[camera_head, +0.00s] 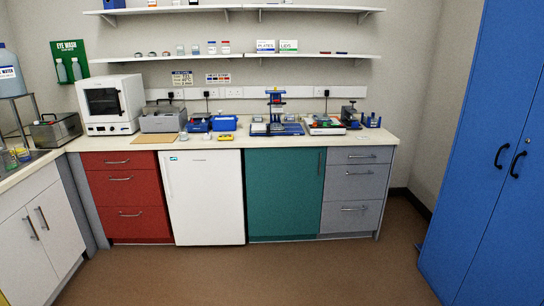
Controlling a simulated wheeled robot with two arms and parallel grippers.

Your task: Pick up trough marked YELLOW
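I cannot make out a trough marked YELLOW; any such label is too small to read from here. A small pale item with a yellowish middle (226,137) lies near the front edge of the bench (300,142). I cannot tell whether either is a trough. Neither of my grippers is in view.
A white oven (110,104), grey bath (162,119), blue boxes (224,123) and a blue stand device (276,110) line the bench. A tall blue cabinet (490,160) stands at right. A side counter with white cupboards (38,232) is at left. The brown floor (250,275) is clear.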

